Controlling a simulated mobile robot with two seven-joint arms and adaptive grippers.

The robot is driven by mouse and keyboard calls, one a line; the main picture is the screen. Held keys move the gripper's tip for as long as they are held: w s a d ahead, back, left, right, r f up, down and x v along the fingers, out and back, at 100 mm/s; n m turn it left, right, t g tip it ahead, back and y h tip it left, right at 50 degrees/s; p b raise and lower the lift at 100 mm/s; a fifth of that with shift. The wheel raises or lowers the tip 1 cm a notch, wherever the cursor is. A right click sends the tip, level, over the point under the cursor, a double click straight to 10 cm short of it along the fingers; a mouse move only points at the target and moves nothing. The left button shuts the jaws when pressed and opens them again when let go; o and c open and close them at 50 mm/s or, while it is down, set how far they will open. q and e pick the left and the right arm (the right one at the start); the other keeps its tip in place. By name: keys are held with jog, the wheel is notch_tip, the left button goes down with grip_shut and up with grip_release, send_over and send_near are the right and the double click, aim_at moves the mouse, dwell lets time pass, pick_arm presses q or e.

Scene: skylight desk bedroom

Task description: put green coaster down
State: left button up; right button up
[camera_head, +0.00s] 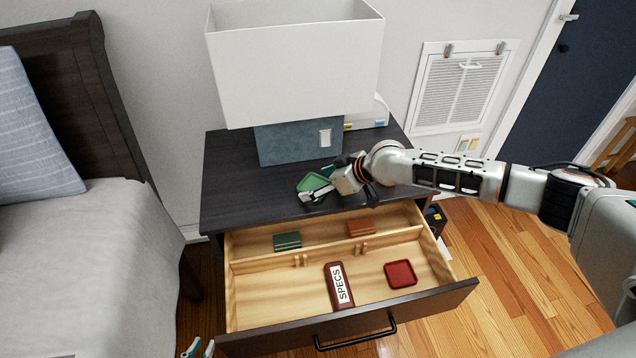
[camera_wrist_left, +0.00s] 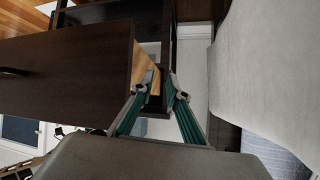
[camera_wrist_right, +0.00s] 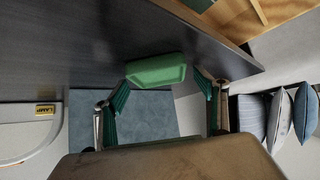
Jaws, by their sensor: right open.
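The green coaster (camera_head: 313,182) lies on the dark nightstand top (camera_head: 232,193) near its front edge, in front of the lamp. My right gripper (camera_head: 330,180) is over it with fingers spread. In the right wrist view the green coaster (camera_wrist_right: 156,70) shows between and beyond the open fingertips (camera_wrist_right: 158,98), with a gap on each side. My left gripper (camera_wrist_left: 160,84) is empty, with a narrow gap between its fingertips, low in front of the drawer. Only its fingertips show at the bottom of the head view (camera_head: 198,348).
The drawer (camera_head: 250,290) is pulled out. It holds a green stack (camera_head: 287,241), an orange stack (camera_head: 361,227), a SPECS case (camera_head: 340,286) and a red coaster (camera_head: 400,274). The lamp (camera_head: 290,143) stands behind the green coaster. A bed (camera_head: 90,260) is at left.

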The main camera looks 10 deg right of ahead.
jog(key=p+v, duration=0.2)
jog(key=v, duration=1)
